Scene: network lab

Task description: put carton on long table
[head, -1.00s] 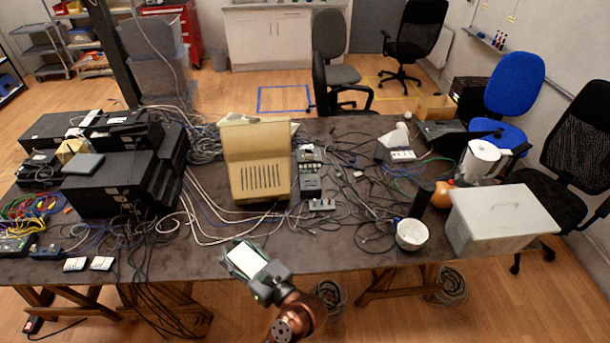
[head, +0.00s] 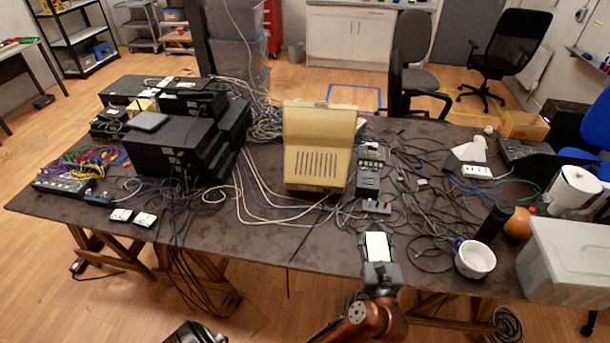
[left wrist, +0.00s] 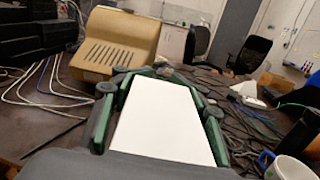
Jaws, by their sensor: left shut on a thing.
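The carton (head: 377,246) is a small white box. My left gripper (head: 377,238) is shut on it, with a finger along each side. In the left wrist view the carton (left wrist: 166,120) lies between the green and grey fingers (left wrist: 165,90), its white face bare. In the head view they appear at the front edge of the long table (head: 250,243), a dark brown top on wooden trestles. I cannot tell the carton's height over it. My right gripper is not in view.
A beige vented case (head: 318,145) and a grey keypad device (head: 368,180) stand behind the carton. The table's front left-middle is mostly bare.

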